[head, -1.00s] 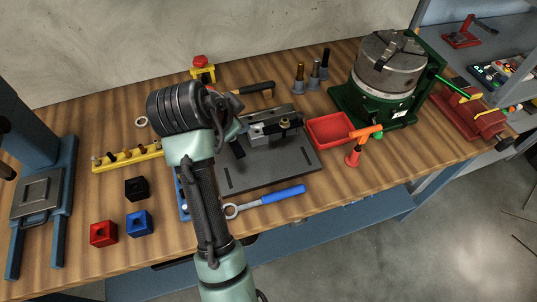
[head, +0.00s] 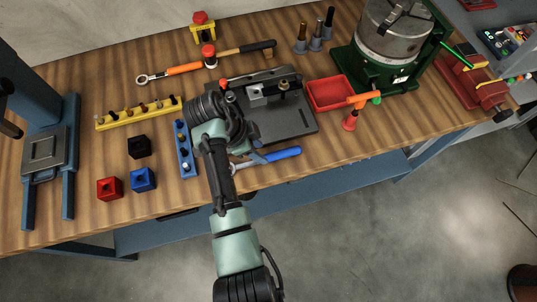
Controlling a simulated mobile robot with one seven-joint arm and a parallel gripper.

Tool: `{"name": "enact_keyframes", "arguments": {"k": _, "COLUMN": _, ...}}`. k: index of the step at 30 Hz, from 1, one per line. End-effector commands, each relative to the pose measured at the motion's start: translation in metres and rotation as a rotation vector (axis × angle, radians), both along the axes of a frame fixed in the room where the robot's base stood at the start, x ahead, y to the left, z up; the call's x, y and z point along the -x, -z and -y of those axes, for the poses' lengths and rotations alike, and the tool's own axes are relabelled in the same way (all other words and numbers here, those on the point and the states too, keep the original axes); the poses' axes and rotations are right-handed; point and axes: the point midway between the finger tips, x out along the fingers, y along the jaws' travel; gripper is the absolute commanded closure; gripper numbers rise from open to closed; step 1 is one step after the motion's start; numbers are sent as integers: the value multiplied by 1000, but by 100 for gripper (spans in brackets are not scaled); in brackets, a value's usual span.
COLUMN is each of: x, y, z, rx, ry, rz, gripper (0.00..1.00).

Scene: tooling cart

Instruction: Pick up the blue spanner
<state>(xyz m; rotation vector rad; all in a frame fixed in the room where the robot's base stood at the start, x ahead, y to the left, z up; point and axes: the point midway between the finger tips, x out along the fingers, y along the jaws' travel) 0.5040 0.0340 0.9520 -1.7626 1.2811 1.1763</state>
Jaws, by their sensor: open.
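The blue spanner (head: 282,154) lies on the wooden bench near its front edge, in front of the dark grey plate. Its blue handle points right, and its metal ring end is at the left, partly hidden by my arm. My gripper (head: 255,157) is small and mostly hidden behind my own wrist. It is over the spanner where the metal shank meets the handle, with its jaws open. I cannot tell whether the jaws touch or straddle the spanner.
The dark plate with a vise (head: 268,92) is behind the spanner. A blue rack (head: 184,150) stands left of my arm, with red (head: 109,188), blue (head: 143,180) and black (head: 139,147) blocks beyond. A red tray (head: 329,94) and orange-handled tool (head: 352,117) are to the right.

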Motion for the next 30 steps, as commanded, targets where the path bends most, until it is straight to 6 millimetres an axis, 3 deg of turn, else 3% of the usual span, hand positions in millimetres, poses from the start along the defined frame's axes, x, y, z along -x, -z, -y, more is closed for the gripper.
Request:
{"name": "enact_keyframes", "arguments": {"k": 8, "x": -2, "y": 33, "z": 15, "rx": 1, "ry": 1, "rz": -2, "gripper": 55}}
{"name": "enact_keyframes", "arguments": {"k": 17, "x": -3, "y": 38, "z": 16, "rx": 0, "ry": -1, "rz": 0, "gripper": 55}}
{"name": "enact_keyframes", "arguments": {"k": 24, "x": -3, "y": 37, "z": 16, "rx": 0, "ry": -1, "rz": 0, "gripper": 97}}
{"name": "enact_keyframes", "arguments": {"k": 30, "x": -3, "y": 37, "z": 16, "rx": 0, "ry": -1, "rz": 0, "gripper": 100}}
